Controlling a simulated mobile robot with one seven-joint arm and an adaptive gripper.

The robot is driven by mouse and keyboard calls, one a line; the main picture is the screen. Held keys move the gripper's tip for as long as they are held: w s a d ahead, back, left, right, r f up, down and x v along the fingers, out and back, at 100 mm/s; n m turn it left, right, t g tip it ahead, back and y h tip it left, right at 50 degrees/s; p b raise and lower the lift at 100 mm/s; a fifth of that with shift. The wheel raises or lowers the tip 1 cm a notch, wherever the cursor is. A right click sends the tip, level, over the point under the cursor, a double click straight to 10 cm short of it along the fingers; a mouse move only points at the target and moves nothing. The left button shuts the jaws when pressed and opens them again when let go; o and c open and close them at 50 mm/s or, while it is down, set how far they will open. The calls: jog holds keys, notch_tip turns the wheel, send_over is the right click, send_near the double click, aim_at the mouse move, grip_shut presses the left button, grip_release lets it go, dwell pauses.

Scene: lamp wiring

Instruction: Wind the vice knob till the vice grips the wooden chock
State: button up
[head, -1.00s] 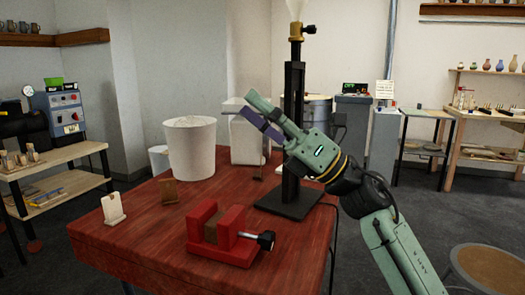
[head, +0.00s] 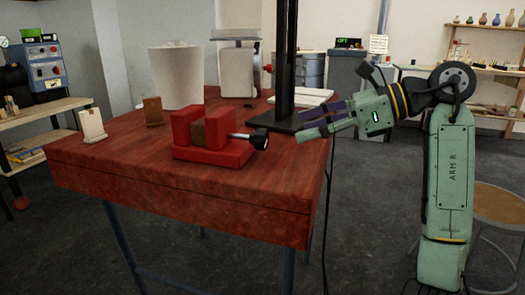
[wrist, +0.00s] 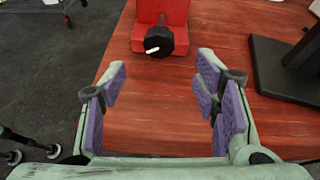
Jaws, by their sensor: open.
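The red vice (head: 212,150) stands on the red-brown table near its front edge. The black vice knob (head: 260,139) is at the end of the screw on the vice's right side. In the wrist view the knob (wrist: 158,41), with a white mark on it, lies ahead of my fingers, against the red vice (wrist: 162,12). My gripper (head: 318,124) is to the right of the knob, apart from it, pointing left. Its purple-padded fingers (wrist: 164,85) are open and empty.
A black stand (head: 287,60) with a flat base (wrist: 285,72) rises behind the vice, close to my gripper. A white bucket (head: 175,78) and a scale-like device (head: 237,70) are at the back. Table between gripper and knob is clear.

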aim_at(267, 139)
jog(key=b+x, duration=0.1)
jog(key=x, duration=0.9)
jog(key=shift+r, duration=0.15)
jog(key=shift+c, duration=0.5)
jog(key=c, duration=1.1)
